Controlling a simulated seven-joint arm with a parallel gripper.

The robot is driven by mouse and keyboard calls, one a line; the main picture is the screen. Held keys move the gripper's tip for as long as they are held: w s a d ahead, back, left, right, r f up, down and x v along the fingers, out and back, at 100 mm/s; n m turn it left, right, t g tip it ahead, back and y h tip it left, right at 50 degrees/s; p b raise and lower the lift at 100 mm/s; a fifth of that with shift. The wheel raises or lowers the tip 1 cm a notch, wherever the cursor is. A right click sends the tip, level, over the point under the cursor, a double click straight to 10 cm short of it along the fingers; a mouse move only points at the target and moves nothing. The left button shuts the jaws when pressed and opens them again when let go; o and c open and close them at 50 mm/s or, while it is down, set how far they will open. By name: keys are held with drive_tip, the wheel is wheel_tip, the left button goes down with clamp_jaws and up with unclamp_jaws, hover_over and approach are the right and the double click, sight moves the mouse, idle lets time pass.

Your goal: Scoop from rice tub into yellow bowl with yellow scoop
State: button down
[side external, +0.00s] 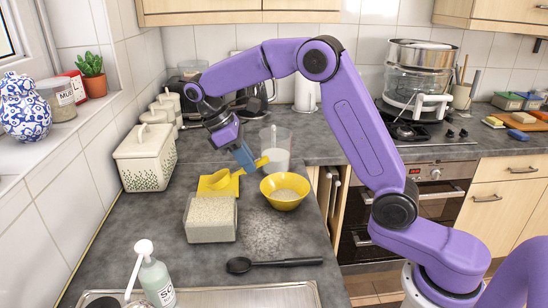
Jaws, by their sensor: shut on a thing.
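The rice tub (211,234) is a clear, square tub filled with pale grains, standing on the grey counter left of the middle. The yellow bowl (285,202) stands to its right and behind it, with pale grains inside. My gripper (245,160) is above the counter, behind the tub and left of the bowl, pointing down. It is shut on the yellow scoop (219,179). The scoop's head is to the left of my fingers, over a yellow square piece (233,186), and its handle end shows to the right. I cannot tell whether the scoop holds grains.
Pale grains lie scattered on the counter (265,240) in front of the bowl. A black spoon (275,262) lies nearer the sink (270,294). A clear jug (275,148) stands behind the bowl. A cream bin (146,158) is at left, and a soap bottle (156,280) at front.

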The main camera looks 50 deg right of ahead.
sight(230, 176)
drive_tip(key=shift+h, duration=0.3)
drive_tip(key=a+f, duration=0.1)
drive_tip(key=f, duration=0.2)
drive_tip(key=w+a+f, duration=0.1)
drive_tip(key=f, duration=0.3)
drive_tip(key=a+f, duration=0.2)
drive_tip(key=f, duration=0.1)
drive_tip(key=shift+w+f, duration=0.3)
drive_tip(key=shift+w, duration=0.05)
drive_tip(key=shift+w+r, duration=0.15)
drive_tip(key=shift+r, duration=3.3)
drive_tip(key=shift+s+d+r+t+y, duration=0.4)
drive_tip(key=shift+s+d+t+y, duration=0.2)
drive_tip(key=shift+t+y, duration=0.3)
drive_tip(key=shift+s+d+r+t+y, duration=0.4)
drive_tip(key=shift+s+d+t+y, duration=0.15)
drive_tip(key=shift+t+y, duration=0.3)
